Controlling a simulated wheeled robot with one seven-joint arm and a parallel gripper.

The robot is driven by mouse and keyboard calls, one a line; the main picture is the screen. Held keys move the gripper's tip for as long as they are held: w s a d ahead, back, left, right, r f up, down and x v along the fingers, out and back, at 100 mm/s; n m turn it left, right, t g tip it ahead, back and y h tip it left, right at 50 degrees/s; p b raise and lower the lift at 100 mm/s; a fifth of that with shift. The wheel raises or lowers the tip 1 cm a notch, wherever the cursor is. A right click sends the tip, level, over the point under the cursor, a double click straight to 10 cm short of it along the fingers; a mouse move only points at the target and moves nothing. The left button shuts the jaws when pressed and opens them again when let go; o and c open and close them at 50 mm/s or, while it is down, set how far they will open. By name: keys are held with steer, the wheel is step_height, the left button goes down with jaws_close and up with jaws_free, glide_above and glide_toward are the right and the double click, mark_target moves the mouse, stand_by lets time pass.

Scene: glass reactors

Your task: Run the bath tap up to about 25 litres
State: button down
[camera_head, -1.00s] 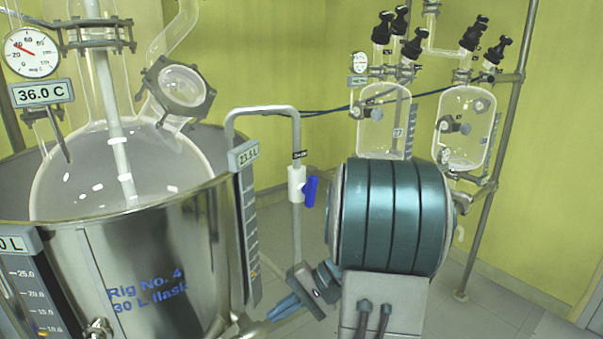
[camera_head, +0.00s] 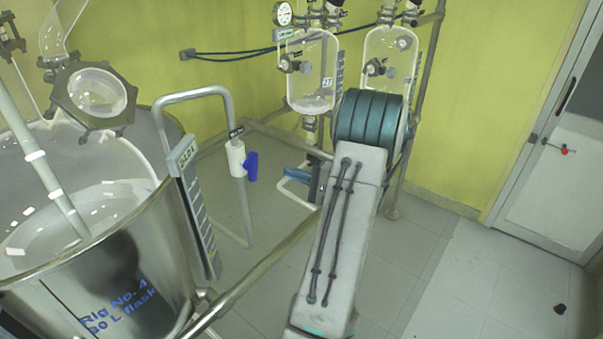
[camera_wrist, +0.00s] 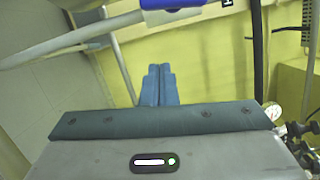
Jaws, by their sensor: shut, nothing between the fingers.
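The bath tap is a white valve body (camera_head: 237,158) with a blue handle (camera_head: 251,167), on a bent grey pipe that hooks over the steel bath's rim (camera_head: 165,190). The handle hangs roughly upright beside the body. My gripper (camera_head: 290,173) is shut and empty, to the right of the handle and apart from it, partly hidden by my arm. In the wrist view the blue fingers (camera_wrist: 159,82) are together, and the tap's handle (camera_wrist: 188,4) shows at the top edge. The litre display (camera_head: 186,154) on the bath's side is too slanted to read surely.
A large glass flask (camera_head: 70,200) sits in the bath. Two glass vessels (camera_head: 311,85) hang on a metal frame behind my arm. A rail (camera_head: 270,262) crosses low before the bath.

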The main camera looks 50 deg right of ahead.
mark_target(251, 166)
steer(key=w+a+p, duration=0.2)
steer(key=w+a, duration=0.2)
steer(key=a, duration=0.1)
steer(key=shift+a+r, duration=0.25)
steer(key=shift+r, duration=0.2)
steer(key=shift+w+a+f, duration=0.1)
steer(key=shift+w+a, duration=0.05)
